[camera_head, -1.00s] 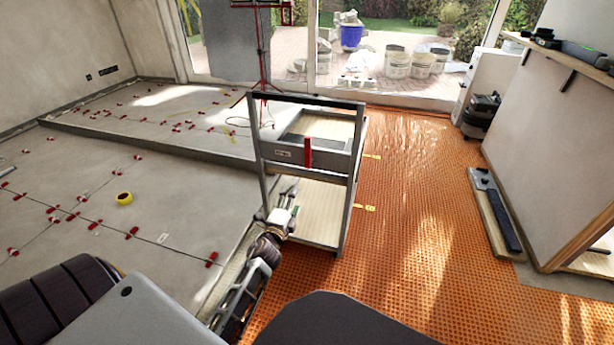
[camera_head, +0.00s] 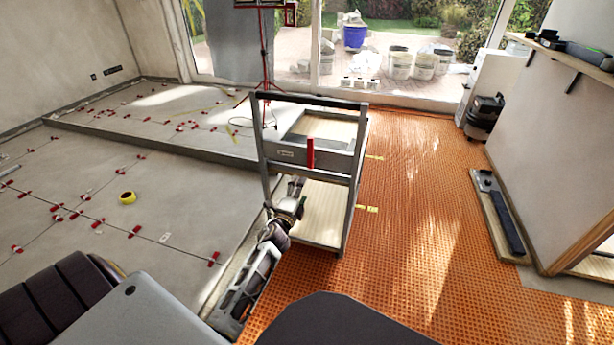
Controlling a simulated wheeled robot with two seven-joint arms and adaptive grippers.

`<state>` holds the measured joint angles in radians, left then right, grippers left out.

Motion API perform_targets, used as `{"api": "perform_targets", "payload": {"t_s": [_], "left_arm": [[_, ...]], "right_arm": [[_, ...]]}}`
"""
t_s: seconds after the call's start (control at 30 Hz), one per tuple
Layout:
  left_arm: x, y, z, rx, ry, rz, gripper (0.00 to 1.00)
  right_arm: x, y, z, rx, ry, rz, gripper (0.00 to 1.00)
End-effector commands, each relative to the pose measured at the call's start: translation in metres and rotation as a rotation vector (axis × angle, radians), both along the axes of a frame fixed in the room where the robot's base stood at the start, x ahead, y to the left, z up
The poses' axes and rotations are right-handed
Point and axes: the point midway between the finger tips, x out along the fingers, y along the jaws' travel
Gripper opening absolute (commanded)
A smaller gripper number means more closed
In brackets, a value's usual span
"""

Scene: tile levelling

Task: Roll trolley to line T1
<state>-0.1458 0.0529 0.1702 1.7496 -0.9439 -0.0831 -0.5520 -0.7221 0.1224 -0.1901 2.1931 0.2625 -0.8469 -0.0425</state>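The trolley (camera_head: 352,190), a grey metal frame with a top tray and a wooden lower deck (camera_head: 322,222), stands upright in the middle on the orange mat. A red upright piece (camera_head: 310,153) is on its front. Two short yellow tape marks lie on the mat by its right side, a nearer one (camera_head: 368,209) and a farther one (camera_head: 375,157). I cannot read which is T1. My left gripper (camera_head: 292,196) is at the trolley's near left post, partly hidden by the frame; its fingers are too unclear to judge. My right gripper is out of view.
The orange studded mat (camera_head: 420,230) is open to the right. A long board with a black tool (camera_head: 497,215) and a partition (camera_head: 550,150) stand right.

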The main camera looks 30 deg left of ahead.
Motion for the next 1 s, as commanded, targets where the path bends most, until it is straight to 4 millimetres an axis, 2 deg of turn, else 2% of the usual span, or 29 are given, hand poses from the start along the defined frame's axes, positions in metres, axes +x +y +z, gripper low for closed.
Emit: {"api": "perform_targets", "payload": {"t_s": [0.7, 1.0], "left_arm": [[0.073, 0.017, 0.000, 0.001, -0.001, 0.000, 0.71], [0.098, 0.023, 0.000, 0.000, -0.001, 0.000, 0.71]], "right_arm": [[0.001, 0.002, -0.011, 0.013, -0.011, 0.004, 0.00], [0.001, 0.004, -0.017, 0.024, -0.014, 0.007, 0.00]]}}
